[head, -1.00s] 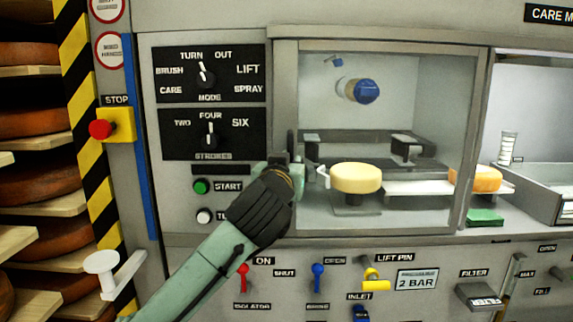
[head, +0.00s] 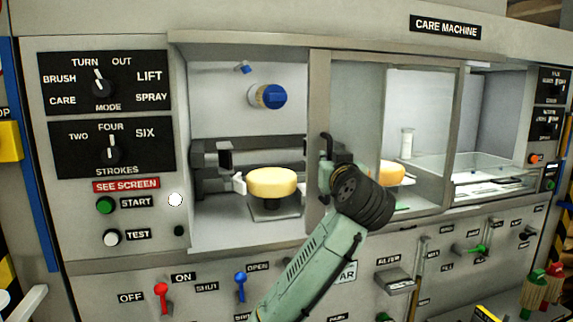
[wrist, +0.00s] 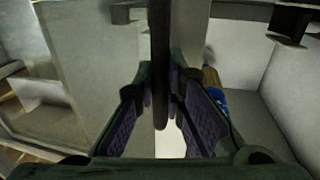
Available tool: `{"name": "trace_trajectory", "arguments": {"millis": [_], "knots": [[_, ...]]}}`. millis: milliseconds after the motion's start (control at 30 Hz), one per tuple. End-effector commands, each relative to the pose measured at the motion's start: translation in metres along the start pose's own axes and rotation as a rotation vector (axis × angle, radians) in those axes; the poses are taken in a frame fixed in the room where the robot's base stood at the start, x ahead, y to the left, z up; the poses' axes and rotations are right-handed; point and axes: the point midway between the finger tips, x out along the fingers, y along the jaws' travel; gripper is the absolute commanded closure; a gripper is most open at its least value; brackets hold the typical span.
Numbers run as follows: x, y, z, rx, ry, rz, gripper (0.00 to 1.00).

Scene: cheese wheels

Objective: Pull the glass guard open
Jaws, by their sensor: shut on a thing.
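The glass guard (head: 350,95) is a clear pane in a grey metal frame on the care machine. It stands slid to the right, over the middle of the opening, and the left bay is uncovered. Its dark upright handle (head: 324,145) is on the frame's left bar. My gripper (head: 328,170) is at this handle, its forearm reaching up from below. In the wrist view the handle (wrist: 160,50) runs between the two padded fingers, which close on it. My wrist hides part of the guard's lower left corner.
An orange cheese (head: 391,172) is behind the guard. Switches line the panel below. The SEE SCREEN sign (head: 126,185) is red.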

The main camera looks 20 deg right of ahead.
Motion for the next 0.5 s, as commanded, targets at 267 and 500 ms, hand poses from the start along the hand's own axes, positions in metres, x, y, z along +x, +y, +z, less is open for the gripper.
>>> {"name": "trace_trajectory", "arguments": {"millis": [267, 500], "knots": [[0.013, 0.074, -0.001, 0.002, -0.003, 0.006, 1.0], [0.02, 0.103, 0.0, 0.001, -0.001, 0.003, 1.0]]}}
